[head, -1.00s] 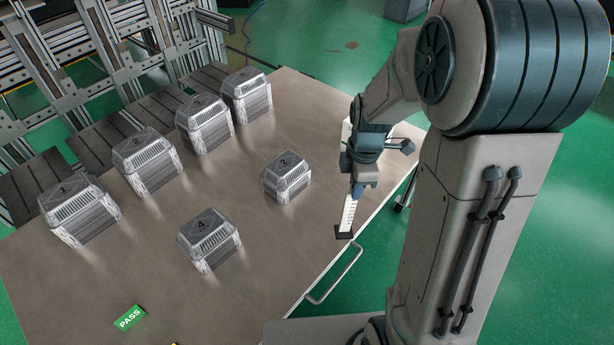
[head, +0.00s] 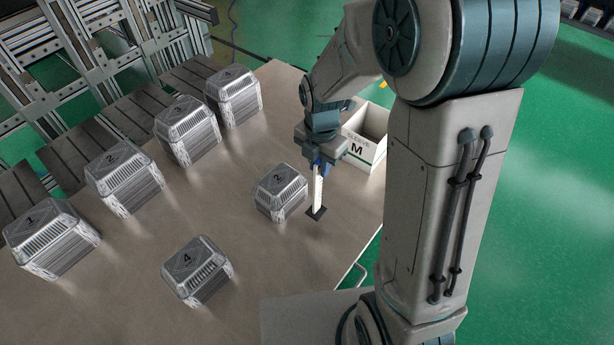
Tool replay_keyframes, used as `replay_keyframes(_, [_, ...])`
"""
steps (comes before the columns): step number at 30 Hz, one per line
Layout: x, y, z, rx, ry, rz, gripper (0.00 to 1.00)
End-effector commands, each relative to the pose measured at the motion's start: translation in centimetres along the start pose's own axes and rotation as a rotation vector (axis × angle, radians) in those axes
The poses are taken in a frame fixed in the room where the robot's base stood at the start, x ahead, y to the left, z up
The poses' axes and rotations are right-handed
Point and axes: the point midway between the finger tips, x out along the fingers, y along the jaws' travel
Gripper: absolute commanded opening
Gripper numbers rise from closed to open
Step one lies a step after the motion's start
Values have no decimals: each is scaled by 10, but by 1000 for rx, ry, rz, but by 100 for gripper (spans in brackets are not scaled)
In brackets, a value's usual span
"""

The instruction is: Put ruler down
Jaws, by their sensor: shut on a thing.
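The ruler (head: 317,194) is a white upright strip with a dark square foot at its lower end. My gripper (head: 318,167) is shut on the ruler's upper end and points down. The ruler is over the right part of the table, just right of a foil tray marked with a number (head: 281,190). I cannot tell whether its foot touches the table top or hangs slightly above it. The fingertips are small in this view and partly hidden by the wrist.
A white open box marked M (head: 371,154) stands right behind my gripper. Another foil tray (head: 197,270) sits at the front, and several more, such as (head: 53,239) the one marked 1, line the left side. Bare table (head: 120,285) lies between them.

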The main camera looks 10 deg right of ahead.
Motion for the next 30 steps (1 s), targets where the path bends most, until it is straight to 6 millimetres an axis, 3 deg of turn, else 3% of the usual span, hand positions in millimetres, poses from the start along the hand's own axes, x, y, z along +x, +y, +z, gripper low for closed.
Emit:
replay_keyframes(3, [12,20,-4,-3,0,0,0])
replay_keyframes(7, [17,29,-6,0,-1,0,0])
replay_keyframes(17, [56,31,-7,-1,0,0,0])
replay_keyframes(30, [63,31,-6,0,-1,1,0])
